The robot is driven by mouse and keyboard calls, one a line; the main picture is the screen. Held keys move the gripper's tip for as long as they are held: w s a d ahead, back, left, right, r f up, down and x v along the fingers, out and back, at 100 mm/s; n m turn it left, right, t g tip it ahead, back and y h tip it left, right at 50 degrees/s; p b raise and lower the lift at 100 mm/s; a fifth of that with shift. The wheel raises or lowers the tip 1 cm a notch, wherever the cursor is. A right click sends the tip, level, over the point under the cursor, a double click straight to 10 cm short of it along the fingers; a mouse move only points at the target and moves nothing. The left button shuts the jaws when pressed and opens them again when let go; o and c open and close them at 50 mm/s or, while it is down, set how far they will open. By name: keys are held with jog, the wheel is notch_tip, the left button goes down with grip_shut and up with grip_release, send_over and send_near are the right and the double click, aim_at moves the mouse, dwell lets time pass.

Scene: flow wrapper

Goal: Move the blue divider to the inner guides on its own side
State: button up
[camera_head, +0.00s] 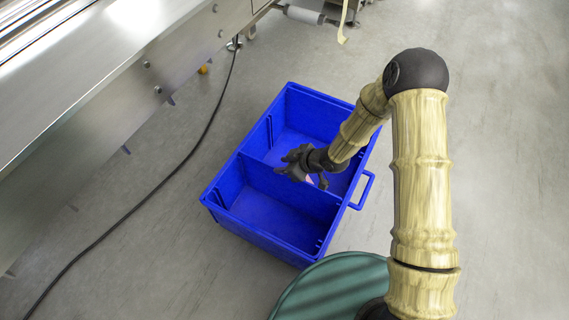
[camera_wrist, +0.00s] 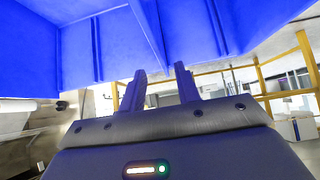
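A blue crate (camera_head: 228,222) stands on the floor in the head view. The blue divider (camera_head: 265,182) crosses it from the left wall to the right wall and splits it into two compartments. Vertical guide ribs (camera_head: 270,128) show on the crate's far left wall, and more (camera_head: 319,246) at the near right end. My gripper (camera_head: 302,168) is over the crate by the middle of the divider, overlapping it in the picture; I cannot tell whether they touch. In the wrist view my gripper's two fingers (camera_wrist: 160,72) are apart with nothing seen between them. Blue walls with ribs (camera_wrist: 97,48) fill the top.
A handle (camera_head: 366,190) sticks out from the crate's right side. A steel machine (camera_head: 110,90) runs along the upper left. A black cable (camera_head: 190,150) lies on the floor left of the crate. A green round object (camera_head: 325,290) is at the bottom. Floor to the right is clear.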

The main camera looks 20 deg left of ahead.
jog(key=p+v, duration=0.7)
jog(key=v, duration=1)
jog(key=shift+r+p, duration=0.15)
jog(key=shift+p, duration=0.15)
jog(key=shift+d, duration=0.15)
dwell(0.4)
